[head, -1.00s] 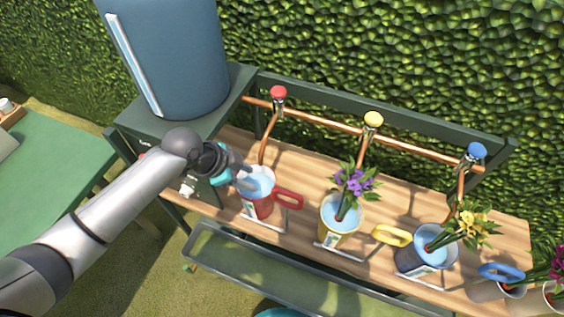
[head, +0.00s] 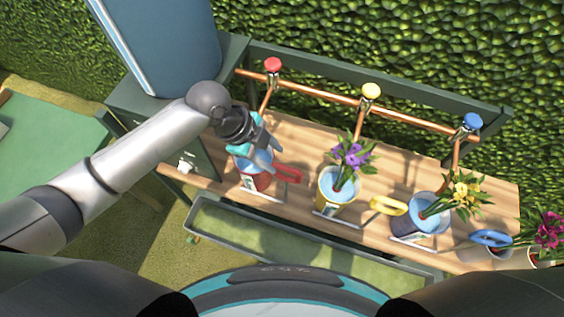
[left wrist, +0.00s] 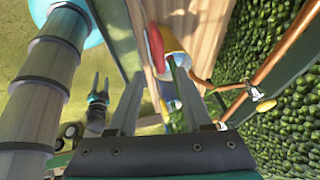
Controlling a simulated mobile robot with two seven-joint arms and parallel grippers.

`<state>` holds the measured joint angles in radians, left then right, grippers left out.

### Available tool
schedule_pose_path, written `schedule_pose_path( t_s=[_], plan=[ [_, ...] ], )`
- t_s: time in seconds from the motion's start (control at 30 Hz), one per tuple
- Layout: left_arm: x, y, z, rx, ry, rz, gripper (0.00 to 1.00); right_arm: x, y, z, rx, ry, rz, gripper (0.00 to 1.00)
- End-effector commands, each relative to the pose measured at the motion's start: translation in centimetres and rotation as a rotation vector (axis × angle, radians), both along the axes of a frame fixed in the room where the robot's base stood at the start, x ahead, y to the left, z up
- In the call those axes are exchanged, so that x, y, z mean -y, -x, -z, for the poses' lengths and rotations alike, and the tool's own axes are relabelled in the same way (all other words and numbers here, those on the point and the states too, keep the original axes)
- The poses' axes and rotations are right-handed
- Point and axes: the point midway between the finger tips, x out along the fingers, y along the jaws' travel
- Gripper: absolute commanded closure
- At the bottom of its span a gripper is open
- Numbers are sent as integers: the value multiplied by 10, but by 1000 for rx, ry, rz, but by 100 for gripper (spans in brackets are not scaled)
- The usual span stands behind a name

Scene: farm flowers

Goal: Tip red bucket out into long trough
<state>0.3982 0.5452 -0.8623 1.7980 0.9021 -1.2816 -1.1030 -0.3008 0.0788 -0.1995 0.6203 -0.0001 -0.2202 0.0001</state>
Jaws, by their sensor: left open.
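The red bucket (head: 249,182) stands on the wooden bench below the red-knobbed tap, with pale blue water inside. Its red handle (head: 289,174) points right. My left gripper (head: 268,160) is over the bucket's rim beside the handle, open and partly covering the bucket. In the left wrist view the red handle (left wrist: 155,48) lies ahead, between the lines of my two open fingers (left wrist: 158,100). The long trough (head: 300,240) lies low in front of the bench. My right gripper (left wrist: 98,85) seems to show small in the left wrist view; its jaw state is unclear.
A yellow bucket (head: 335,205) with purple flowers and a blue bucket (head: 420,232) with yellow flowers stand to the right. A copper pipe (head: 310,92) with taps runs behind. A large blue tank (head: 165,45) is at the back left.

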Motion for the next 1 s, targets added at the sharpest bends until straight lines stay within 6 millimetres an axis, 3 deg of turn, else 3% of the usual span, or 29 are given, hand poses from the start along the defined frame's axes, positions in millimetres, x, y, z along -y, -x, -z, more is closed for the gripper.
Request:
schedule_pose_path(
  t_s=[0.1,0.3,0.73,1.0],
  plan=[
    [10,-1,21,-2,2,-1,50,0,0,3,-1,0,0,50],
    [20,-2,43,0,1,-2,50,0,1,6,-1,0,0,50],
    [24,-3,51,1,0,0,50,0,1,6,-1,0,-1,50],
    [23,-3,51,1,0,0,78,0,0,6,-1,0,-1,50]
  ],
)
